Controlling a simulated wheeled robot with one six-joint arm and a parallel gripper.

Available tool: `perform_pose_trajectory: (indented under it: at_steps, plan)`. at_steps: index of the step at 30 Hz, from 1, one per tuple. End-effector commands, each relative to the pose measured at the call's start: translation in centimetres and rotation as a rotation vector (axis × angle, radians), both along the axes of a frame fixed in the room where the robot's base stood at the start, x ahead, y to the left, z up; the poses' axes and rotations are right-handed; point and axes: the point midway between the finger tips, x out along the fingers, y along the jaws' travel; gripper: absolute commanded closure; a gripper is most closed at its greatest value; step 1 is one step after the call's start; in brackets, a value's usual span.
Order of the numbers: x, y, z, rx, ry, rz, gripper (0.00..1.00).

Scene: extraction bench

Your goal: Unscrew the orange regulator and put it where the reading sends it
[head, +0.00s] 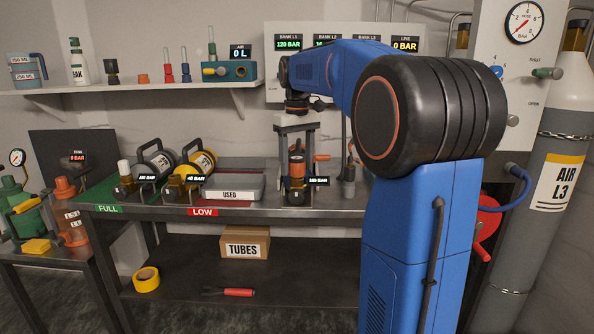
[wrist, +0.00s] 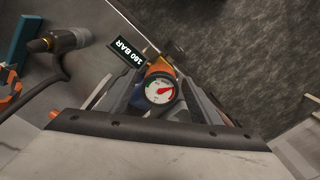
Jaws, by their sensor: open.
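The orange regulator (head: 297,167) stands upright at the front middle of the bench, on a dark body with a small readout that looks like 190 bar (wrist: 130,58). Its round gauge (wrist: 160,90) has a red needle and faces up in the wrist view. My gripper (head: 297,145) points down over it, open, with dark fingers on either side. I cannot tell whether they touch it. A green FULL mat (head: 107,209) and a red LOW mat (head: 203,212) lie to the left. A grey USED tray (head: 232,194) sits between LOW and the regulator.
A hose fitting (head: 349,180) stands right of the regulator. My arm hides the bench's right side.

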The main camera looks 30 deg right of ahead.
Motion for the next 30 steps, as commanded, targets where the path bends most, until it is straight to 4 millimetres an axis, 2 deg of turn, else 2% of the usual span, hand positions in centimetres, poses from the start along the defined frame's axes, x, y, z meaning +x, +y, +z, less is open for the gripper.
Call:
perform_pose_trajectory:
  at_steps: [30]
  plan:
    - [0.0,0.0,0.0,0.0,0.0,-1.018,0.42]
